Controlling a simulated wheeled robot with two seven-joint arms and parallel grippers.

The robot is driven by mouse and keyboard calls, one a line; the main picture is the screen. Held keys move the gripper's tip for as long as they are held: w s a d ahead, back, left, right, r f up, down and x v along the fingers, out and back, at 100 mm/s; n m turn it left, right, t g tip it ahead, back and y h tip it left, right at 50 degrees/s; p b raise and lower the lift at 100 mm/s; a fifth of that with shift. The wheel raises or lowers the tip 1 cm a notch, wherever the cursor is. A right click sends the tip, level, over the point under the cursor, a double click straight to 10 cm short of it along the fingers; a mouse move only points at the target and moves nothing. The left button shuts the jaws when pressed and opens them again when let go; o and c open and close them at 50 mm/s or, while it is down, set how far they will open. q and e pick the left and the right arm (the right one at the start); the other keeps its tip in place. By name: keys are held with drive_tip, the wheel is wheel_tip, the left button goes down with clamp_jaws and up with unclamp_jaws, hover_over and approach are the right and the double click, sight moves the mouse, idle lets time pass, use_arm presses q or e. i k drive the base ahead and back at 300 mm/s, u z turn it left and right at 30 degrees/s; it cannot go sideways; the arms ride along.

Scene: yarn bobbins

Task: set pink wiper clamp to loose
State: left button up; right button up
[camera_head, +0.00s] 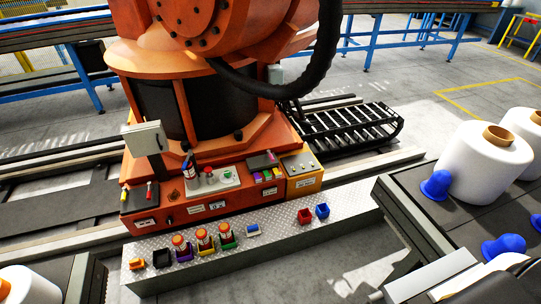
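I cannot pick out a pink wiper clamp for certain at this size. A small dark block with a pinkish tip (270,157) stands on the right part of the orange machine base (190,212), above a row of small coloured pieces (267,176). Its setting is too small to tell. Neither of my grippers shows in the head view.
A metal step (285,239) in front carries small coloured bins, several holding orange-topped jars (203,237). A grey control panel (211,179) with a red button sits above. A black cable track (350,130) lies behind.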

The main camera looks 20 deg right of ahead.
sight(269, 154)
drive_tip(key=u, duration=0.15)
drive_tip(key=i, duration=1.1)
drive_tip(key=z, duration=2.25)
